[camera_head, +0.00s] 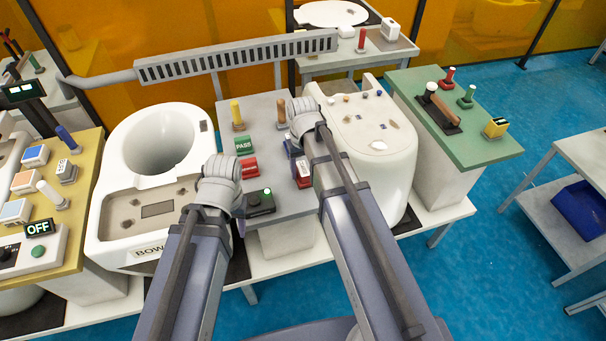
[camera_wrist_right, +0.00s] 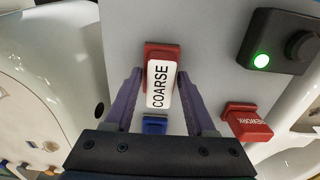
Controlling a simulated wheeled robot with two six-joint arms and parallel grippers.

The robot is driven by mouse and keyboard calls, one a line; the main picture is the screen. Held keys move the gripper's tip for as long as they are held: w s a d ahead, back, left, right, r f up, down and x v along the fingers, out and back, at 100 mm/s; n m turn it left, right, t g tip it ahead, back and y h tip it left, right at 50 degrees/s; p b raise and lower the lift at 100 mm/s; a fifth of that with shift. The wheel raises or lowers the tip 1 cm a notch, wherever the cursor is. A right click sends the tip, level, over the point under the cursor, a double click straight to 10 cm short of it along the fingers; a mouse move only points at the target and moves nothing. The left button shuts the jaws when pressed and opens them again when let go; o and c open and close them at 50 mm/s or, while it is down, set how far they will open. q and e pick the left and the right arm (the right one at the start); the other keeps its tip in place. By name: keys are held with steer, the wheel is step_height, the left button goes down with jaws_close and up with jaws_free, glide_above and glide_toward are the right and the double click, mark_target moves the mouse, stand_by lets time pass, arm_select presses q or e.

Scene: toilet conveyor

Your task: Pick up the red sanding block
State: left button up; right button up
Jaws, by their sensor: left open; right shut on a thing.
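The red sanding block (camera_wrist_right: 162,51) has a white label reading COARSE. In the right wrist view it stands on the grey table (camera_wrist_right: 214,60) between the fingertips of my right gripper (camera_wrist_right: 159,78), which is shut on it. In the head view the block (camera_head: 304,182) shows partly behind my right wrist. I cannot tell whether it is clear of the tabletop. My left gripper (camera_head: 238,224) is mostly hidden under its own wrist in the head view, beside the grey table's front left; it is open.
A blue block (camera_wrist_right: 155,124) lies close to the red one. A red REWORK piece (camera_wrist_right: 247,121) and a green PASS piece (camera_head: 244,145) stand to the left in the head view. A black button box (camera_head: 260,202) is in front. White toilet bodies (camera_head: 150,200) flank the table.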

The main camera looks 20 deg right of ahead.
mark_target(302, 168)
jaws_close()
steer(key=shift+r, duration=0.1)
step_height(302, 168, up, 10)
steer(key=p, duration=1)
steer(key=o, duration=0.7)
jaws_free()
steer(key=c, duration=0.6)
steer(key=shift+a, duration=0.1)
